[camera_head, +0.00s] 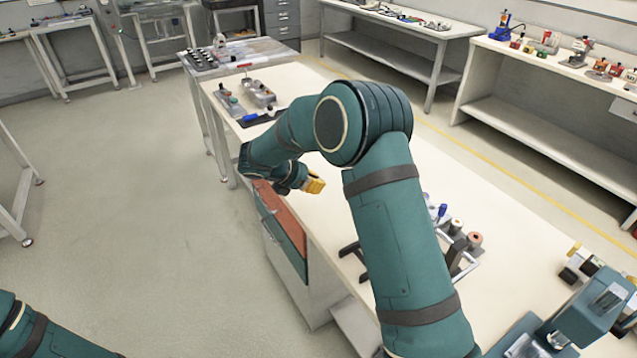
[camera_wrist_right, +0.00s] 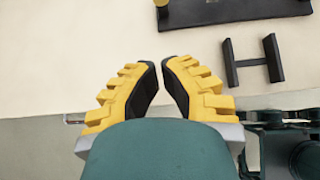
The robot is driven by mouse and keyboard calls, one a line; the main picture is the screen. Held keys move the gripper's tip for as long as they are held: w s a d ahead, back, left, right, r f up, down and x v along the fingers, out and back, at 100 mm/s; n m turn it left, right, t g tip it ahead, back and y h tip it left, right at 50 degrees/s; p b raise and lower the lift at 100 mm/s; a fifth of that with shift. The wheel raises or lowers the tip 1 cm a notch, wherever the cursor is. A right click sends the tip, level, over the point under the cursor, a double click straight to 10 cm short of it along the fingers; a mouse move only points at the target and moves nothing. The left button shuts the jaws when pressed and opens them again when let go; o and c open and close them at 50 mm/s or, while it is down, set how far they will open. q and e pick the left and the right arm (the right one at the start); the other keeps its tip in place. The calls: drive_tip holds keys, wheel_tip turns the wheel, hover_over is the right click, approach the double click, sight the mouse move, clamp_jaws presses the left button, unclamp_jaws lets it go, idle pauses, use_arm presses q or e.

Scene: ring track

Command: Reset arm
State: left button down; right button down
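My right arm rises from the lower middle of the head view and bends at the elbow towards the left. My right gripper (camera_head: 314,186), with yellow fingers, hangs by the left long edge of the white workbench (camera_head: 530,235). In the right wrist view the two yellow fingers with black pads (camera_wrist_right: 160,65) lean together, their tips a narrow gap apart. Nothing is between them, and the bench edge lies behind. A piece of my left arm shows in the lower left corner of the head view; its gripper is out of view.
An orange-red panel (camera_head: 284,215) is on the bench's left side. Dark H-shaped part (camera_wrist_right: 252,62) and black tray (camera_wrist_right: 235,11) lie on the bench. The left floor has free room.

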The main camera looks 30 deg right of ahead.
drive_tip(key=shift+f, duration=0.1)
idle(0.3)
drive_tip(key=s+a+f+m+g+y, duration=0.1)
drive_tip(key=s+a+f+m+y, duration=0.2)
drive_tip(key=s+a+f+y, duration=0.45)
drive_tip(key=s+a+f+m+g+y, duration=0.1)
drive_tip(key=s+a+f+m+y, duration=0.15)
drive_tip(key=s+a+f, duration=0.55)
drive_tip(key=s+a+f+m+t+y, duration=0.1)
drive_tip(key=s+a+f+m, duration=0.1)
drive_tip(key=s+m, duration=0.3)
drive_tip(key=s+a+f+m+t+y, duration=0.1)
drive_tip(key=s+a+f+m+y, duration=0.1)
drive_tip(key=s+m, duration=0.4)
drive_tip(key=f+m, duration=0.1)
drive_tip(key=m, duration=0.3)
drive_tip(key=shift+s+a+t+y, duration=0.2)
drive_tip(key=shift+s+t+y, duration=0.1)
drive_tip(key=shift+t, duration=0.1)
